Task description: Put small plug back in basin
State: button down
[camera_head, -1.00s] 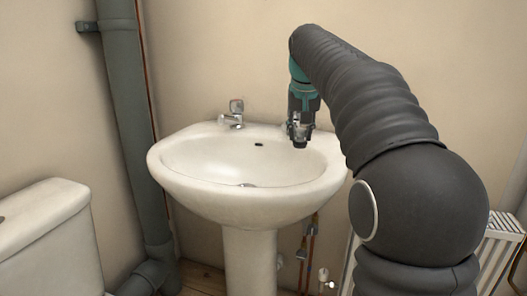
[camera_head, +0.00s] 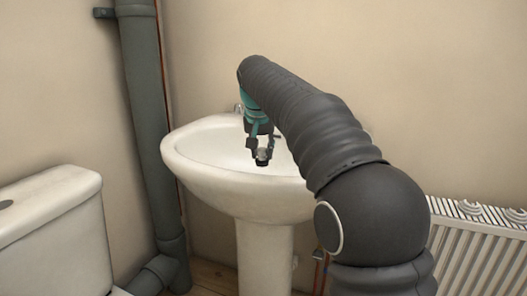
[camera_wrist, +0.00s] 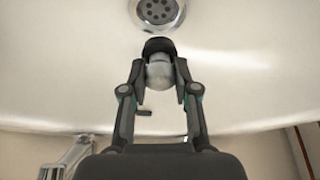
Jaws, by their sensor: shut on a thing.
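My gripper (camera_head: 262,152) is shut on the small plug, a short piece with a dark rim and a pale grey body. The plug (camera_wrist: 159,70) shows between my two fingers in the wrist view. In the head view my gripper hangs over the bowl of the white basin (camera_head: 190,160), pointing down. In the wrist view the round metal drain (camera_wrist: 158,12) with several dark holes lies just beyond the plug, at the top edge. The plug appears apart from the drain; its exact height above the bowl is unclear.
A chrome tap (camera_wrist: 68,155) stands at the basin's back edge, and a dark overflow slot (camera_wrist: 144,113) is in the bowl wall. A toilet cistern (camera_head: 60,240) is at left, a grey pipe (camera_head: 150,130) in the corner, and a white radiator (camera_head: 470,250) at right.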

aim_at(261, 162)
jog(key=shift+f+b, duration=2.5)
jog(key=shift+f, duration=0.5)
jog(key=c, duration=0.8)
grip_release()
jog(key=v, duration=1.2)
